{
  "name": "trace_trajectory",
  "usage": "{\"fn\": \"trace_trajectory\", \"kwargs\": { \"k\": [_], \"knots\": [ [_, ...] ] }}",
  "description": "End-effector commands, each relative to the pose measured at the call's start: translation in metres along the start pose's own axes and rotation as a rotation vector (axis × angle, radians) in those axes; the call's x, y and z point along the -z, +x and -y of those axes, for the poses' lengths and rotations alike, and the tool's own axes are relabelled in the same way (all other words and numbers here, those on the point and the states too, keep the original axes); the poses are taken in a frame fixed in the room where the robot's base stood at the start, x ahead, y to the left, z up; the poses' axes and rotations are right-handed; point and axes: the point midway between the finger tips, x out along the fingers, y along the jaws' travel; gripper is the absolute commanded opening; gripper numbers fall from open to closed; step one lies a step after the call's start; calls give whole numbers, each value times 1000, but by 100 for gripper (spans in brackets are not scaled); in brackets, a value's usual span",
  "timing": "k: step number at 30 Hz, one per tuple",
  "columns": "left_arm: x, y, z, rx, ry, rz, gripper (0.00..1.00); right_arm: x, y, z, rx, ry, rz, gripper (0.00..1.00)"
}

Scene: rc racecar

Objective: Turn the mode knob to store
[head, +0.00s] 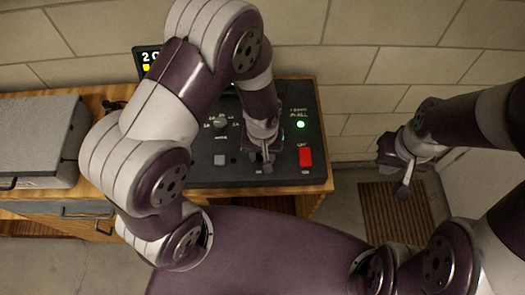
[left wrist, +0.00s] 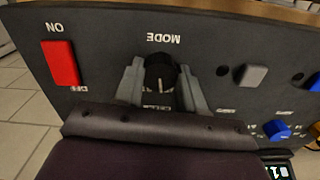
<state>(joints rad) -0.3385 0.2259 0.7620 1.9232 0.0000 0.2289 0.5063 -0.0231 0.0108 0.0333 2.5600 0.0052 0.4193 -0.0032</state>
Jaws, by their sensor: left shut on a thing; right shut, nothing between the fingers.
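The control panel (head: 280,176) is dark and lies on the wooden bench. In the left wrist view, the black mode knob (left wrist: 157,66) sits below the upside-down MODE label. Its white pointer line aims toward the bottom of the picture, where small lettering is partly covered by my gripper. My left gripper (left wrist: 160,84) is shut on the knob, with one grey finger at each side. In the head view, my left gripper (head: 266,160) is low on the panel and hides most of the knob. My right gripper (head: 402,190) is shut, empty and away from the panel.
A red switch (head: 305,157) is close to the right of my left gripper; a green light (head: 300,125) glows above it. Another knob (head: 219,122) and a grey button (head: 219,159) lie left. A grey case (head: 38,130) stands on the bench. A brown mat (head: 395,212) lies below my right gripper.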

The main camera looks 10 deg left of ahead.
Motion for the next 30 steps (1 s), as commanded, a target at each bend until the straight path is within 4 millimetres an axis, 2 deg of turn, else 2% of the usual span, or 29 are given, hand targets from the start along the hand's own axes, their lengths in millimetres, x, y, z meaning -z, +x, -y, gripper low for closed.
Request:
{"fn": "trace_trajectory", "kwargs": {
  "k": [15, 30],
  "knots": [
    [-2, 0, 2, 2, 380, 8, 9, 1, -11, 0, 0, 0, 0, 0],
    [-2, 1, 2, 2, 515, 8, 9, 2, -13, 0, 0, 0, 0, 0]
  ]
}}
